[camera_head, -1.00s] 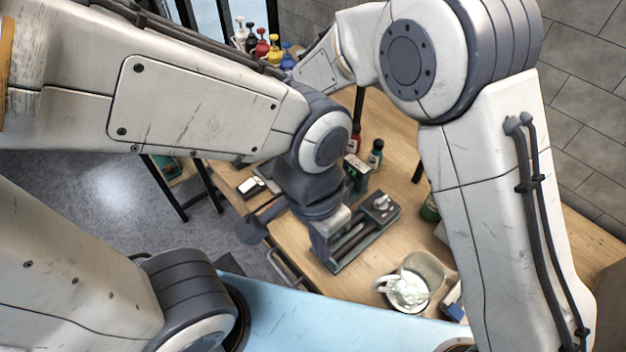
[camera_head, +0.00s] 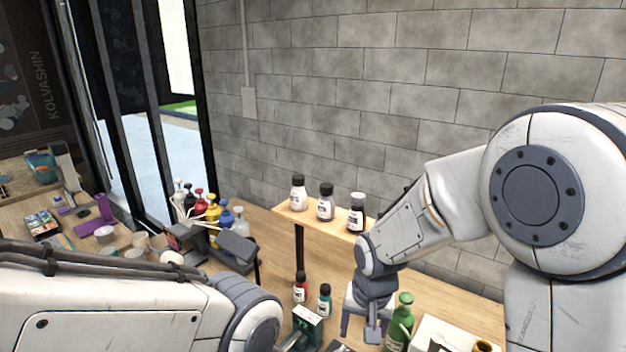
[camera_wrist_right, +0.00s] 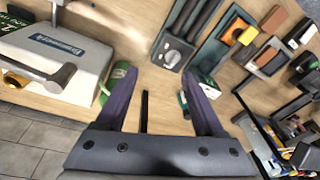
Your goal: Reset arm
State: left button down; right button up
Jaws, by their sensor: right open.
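My right gripper (camera_head: 366,325) is over the wooden workbench (camera_head: 455,292) in the head view, pointing down. Its fingers are apart and nothing is between them. In the right wrist view the open gripper (camera_wrist_right: 160,78) shows its two purple-grey fingers spread above the bench. My left arm (camera_head: 120,312) comes in low from the left in the head view. Its gripper is outside the picture.
A green bottle (camera_head: 399,325) stands close right of my right gripper. Small red (camera_head: 300,288) and teal (camera_head: 325,300) bottles stand left of it. Several bottles line a raised shelf (camera_head: 283,211). A block wall (camera_head: 400,80) rises behind.

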jog(key=s+d+n, duration=0.3)
jog(key=s+d, duration=0.4)
jog(key=d, duration=0.2)
jog(key=s+a+r+n+g, duration=0.1)
jog(key=s+a+r+n, duration=0.2)
jog(key=s+a, duration=0.3)
jog(key=s+a+r+n, duration=0.3)
jog(key=s+a+n, duration=0.1)
jog(key=s+a, duration=0.3)
jog(key=shift+s+a+g+y, duration=0.25)
jog(key=shift+g+y, duration=0.15)
